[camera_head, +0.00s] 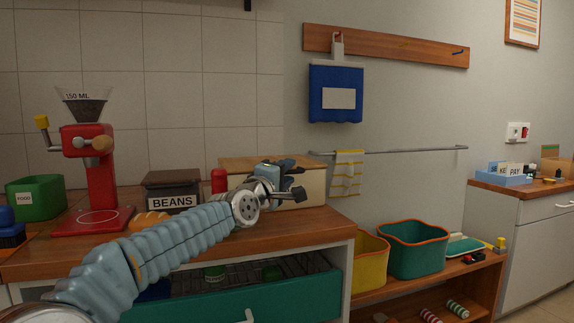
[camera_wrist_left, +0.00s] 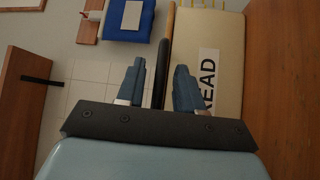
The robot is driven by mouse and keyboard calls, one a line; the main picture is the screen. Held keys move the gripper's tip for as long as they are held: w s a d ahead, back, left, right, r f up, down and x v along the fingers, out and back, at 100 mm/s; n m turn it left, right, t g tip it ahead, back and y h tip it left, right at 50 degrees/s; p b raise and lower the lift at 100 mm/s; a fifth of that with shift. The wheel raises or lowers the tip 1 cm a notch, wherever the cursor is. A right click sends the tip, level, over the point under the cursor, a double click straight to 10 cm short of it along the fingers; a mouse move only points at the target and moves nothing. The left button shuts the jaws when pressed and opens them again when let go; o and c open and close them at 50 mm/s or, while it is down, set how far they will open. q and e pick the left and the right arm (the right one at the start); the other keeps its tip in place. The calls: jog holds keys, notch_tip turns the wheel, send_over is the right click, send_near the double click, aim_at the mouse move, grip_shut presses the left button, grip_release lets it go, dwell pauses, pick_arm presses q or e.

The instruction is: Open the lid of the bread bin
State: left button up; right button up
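The bread bin is a cream box (camera_head: 312,190) with a wooden lid (camera_head: 236,162), standing at the back right of the wooden counter. The lid looks shut. In the left wrist view the bin's cream front (camera_wrist_left: 228,50) carries a partly hidden label reading "READ". A dark bar, seemingly the lid handle (camera_wrist_left: 158,88), runs along the lid edge. My left gripper (camera_head: 290,180) is at the bin's front. In the wrist view my left gripper (camera_wrist_left: 160,67) is open, its blue fingers on either side of the bar. I cannot tell whether they touch it. My right gripper is out of view.
A red canister (camera_head: 219,181) and a dark BEANS box (camera_head: 172,191) stand left of the bin. A bread loaf (camera_head: 149,220) and red grinder (camera_head: 100,180) are further left. A towel rail (camera_head: 400,150) is right of the bin. An open teal drawer (camera_head: 240,298) juts out below.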

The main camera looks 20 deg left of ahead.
pick_arm(q)
jog(key=shift+w+d, duration=0.1)
jog(key=shift+w, duration=0.25)
grip_shut()
jog(key=shift+r, duration=0.15)
